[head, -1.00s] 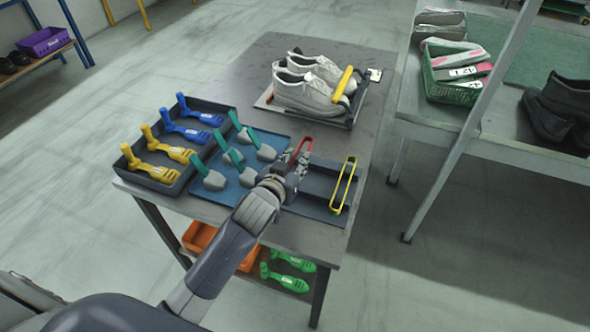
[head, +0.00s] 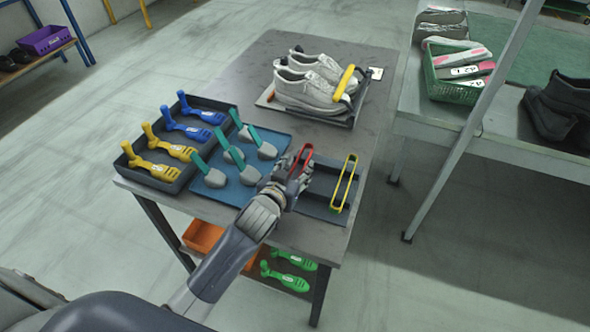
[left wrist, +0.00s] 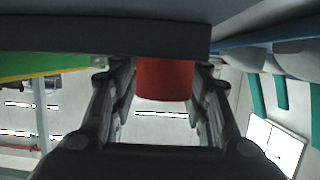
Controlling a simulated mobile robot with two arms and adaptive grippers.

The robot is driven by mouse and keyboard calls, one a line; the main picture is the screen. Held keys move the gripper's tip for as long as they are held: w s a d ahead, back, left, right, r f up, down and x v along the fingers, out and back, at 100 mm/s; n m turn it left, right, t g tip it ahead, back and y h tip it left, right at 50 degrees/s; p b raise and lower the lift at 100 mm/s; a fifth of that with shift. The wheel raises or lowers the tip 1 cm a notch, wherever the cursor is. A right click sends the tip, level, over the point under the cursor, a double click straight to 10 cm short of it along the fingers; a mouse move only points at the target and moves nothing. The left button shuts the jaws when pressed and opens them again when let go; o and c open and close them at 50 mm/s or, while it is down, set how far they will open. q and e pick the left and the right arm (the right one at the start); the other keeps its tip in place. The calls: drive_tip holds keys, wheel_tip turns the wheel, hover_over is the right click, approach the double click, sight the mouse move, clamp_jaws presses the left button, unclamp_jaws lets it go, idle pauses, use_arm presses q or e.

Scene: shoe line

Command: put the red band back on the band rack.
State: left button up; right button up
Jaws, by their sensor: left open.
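The red band (head: 308,152) stands tilted at the left part of the dark band rack (head: 322,184), next to the rail. My left gripper (head: 297,170) is around its lower part, low over the rack, and hides where the band meets it. In the left wrist view the red band (left wrist: 165,80) shows between the two open fingers (left wrist: 162,100), directly against the dark rack edge (left wrist: 100,41). I cannot tell whether the fingers touch it. A yellow band (head: 344,184) stands on the right part of the rack. My right gripper is not in view.
A blue mat (head: 222,194) with several teal-handled grey pieces lies just left of the gripper. A dark tray (head: 150,183) of blue and yellow pieces is farther left. Grey shoes (head: 310,88) stand on a board behind. The table (head: 262,82) is bare at the back left.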

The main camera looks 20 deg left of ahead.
use_arm(q)
drive_tip(key=shift+r, duration=0.25)
drive_tip(key=shift+s, duration=0.35)
drive_tip(key=v, duration=1.1)
drive_tip(key=shift+s, duration=0.15)
